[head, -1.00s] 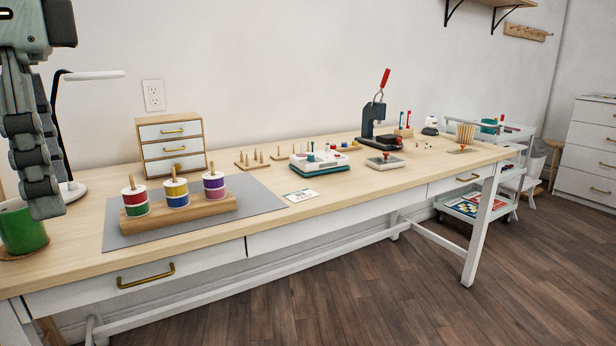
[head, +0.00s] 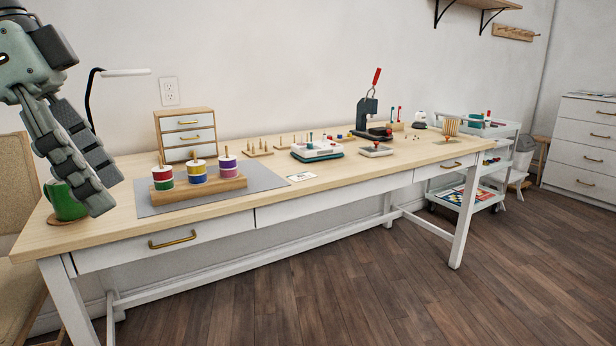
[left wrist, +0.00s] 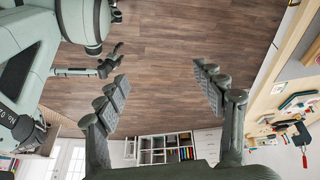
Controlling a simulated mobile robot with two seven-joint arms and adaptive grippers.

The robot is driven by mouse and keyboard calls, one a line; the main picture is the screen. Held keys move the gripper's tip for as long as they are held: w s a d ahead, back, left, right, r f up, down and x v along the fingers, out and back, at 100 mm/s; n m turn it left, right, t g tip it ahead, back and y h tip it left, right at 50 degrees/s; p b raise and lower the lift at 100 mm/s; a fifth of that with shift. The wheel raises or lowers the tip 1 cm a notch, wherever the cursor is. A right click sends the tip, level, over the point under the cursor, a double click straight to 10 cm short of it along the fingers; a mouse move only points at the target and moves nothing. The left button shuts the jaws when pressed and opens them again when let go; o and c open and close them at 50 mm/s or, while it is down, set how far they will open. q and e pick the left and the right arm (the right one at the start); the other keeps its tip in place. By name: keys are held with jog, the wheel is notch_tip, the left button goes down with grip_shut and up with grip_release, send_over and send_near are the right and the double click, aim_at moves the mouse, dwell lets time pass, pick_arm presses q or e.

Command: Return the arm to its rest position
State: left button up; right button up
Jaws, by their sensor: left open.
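My left gripper (head: 106,192) is at the left of the head view, in front of the table's left end, fingers pointing down. In the left wrist view its two fingers (left wrist: 166,86) stand wide apart with only wooden floor between them, so it is open and empty. A green cup (head: 66,203) on a round coaster is partly hidden behind the fingers. My right gripper (left wrist: 107,66) shows small in the left wrist view, at the end of my other arm; its jaw state is too small to tell.
The sewing table (head: 345,193) holds a wooden rack (head: 201,190) with several coloured spools on a grey mat (head: 150,208), a small drawer box (head: 186,134) and a red-handled press (head: 367,115). A desk lamp (head: 124,73) stands behind the gripper. The floor (head: 400,290) in front is clear.

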pick_arm(q)
jog(key=w+a+f+n+t+h+p, duration=0.1)
jog(key=w+a+f+t+h, duration=0.1)
jog(key=w+a+t+h, duration=0.35)
jog(key=w+a+f+t+h+p, duration=0.1)
jog(key=w+a+f+t+h, duration=0.1)
jog(key=w+t, duration=0.6)
jog(key=w+a+f+n+t+y+p, duration=0.1)
jog(key=a+f+n+y, duration=0.45)
jog(key=f, duration=0.45)
jog(key=w+a+f+n+t+y, duration=0.1)
jog(key=a+f+n+y, duration=0.3)
jog(key=a+f+y, duration=0.4)
jog(key=s+d+f+n+g+y, duration=0.15)
jog(key=s+f, duration=0.25)
jog(key=f, duration=0.4)
jog(key=s+d+f+g+p, duration=0.1)
jog(key=s+f+g, duration=0.25)
jog(key=f, duration=0.35)
jog(key=s+d+f+g+y, duration=0.15)
jog(key=s+f, duration=0.25)
jog(key=f, duration=0.4)
jog(key=s+d+f+m+g+h, duration=0.1)
jog(key=s+d+f+g+h, duration=0.2)
jog(key=s+d+f+g, duration=0.4)
jog(key=s+d+f, duration=0.4)
jog(key=s+d, duration=0.1)
jog(key=s, duration=0.3)
jog(key=shift+s+d+f+p, duration=0.15)
jog(key=shift+p, duration=0.15)
